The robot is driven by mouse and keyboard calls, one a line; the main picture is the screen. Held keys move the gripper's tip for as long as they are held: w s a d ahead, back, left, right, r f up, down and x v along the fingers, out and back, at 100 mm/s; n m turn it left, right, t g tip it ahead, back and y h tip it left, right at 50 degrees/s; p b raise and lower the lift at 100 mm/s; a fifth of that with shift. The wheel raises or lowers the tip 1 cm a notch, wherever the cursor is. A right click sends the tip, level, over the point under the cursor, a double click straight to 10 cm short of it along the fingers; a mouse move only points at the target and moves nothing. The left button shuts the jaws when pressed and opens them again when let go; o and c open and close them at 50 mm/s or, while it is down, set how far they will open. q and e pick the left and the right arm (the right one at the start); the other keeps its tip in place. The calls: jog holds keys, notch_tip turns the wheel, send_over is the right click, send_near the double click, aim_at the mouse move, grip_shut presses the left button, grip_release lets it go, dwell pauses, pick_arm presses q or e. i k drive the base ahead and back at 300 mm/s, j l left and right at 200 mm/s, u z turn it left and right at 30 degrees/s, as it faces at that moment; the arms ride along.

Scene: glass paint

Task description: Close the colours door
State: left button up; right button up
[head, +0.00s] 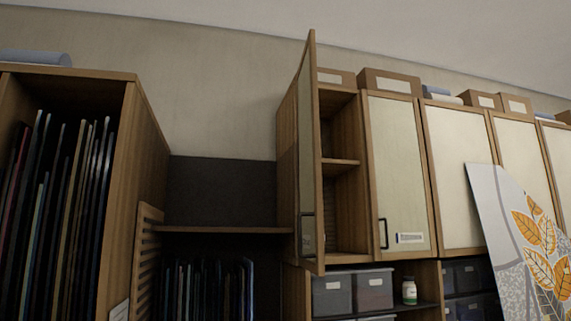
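One cabinet door (306,150) stands open in the head view. It has a wooden frame and a pale panel, is seen almost edge-on, and sticks out towards me with a dark handle (308,233) low on it. Behind it the cabinet (345,205) shows an open compartment with one shelf (340,161); the part I see looks empty. I cannot read any label on the open door. The neighbouring door (398,165) on the right is shut and carries a small label (410,238) too small to read. Neither of my grippers is in view.
A tall rack (150,160) of upright sheets stands at the left. Grey bins (373,290) and a small bottle (409,291) sit below the cabinets. Boxes (390,82) lie on top. A painted panel (500,220) with orange leaves leans at the right.

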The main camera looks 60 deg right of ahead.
aim_at(310, 225)
jog(key=i+j+z, duration=0.6)
jog(key=z, duration=0.15)
jog(key=i+z, duration=0.1)
jog(key=z, duration=1.7)
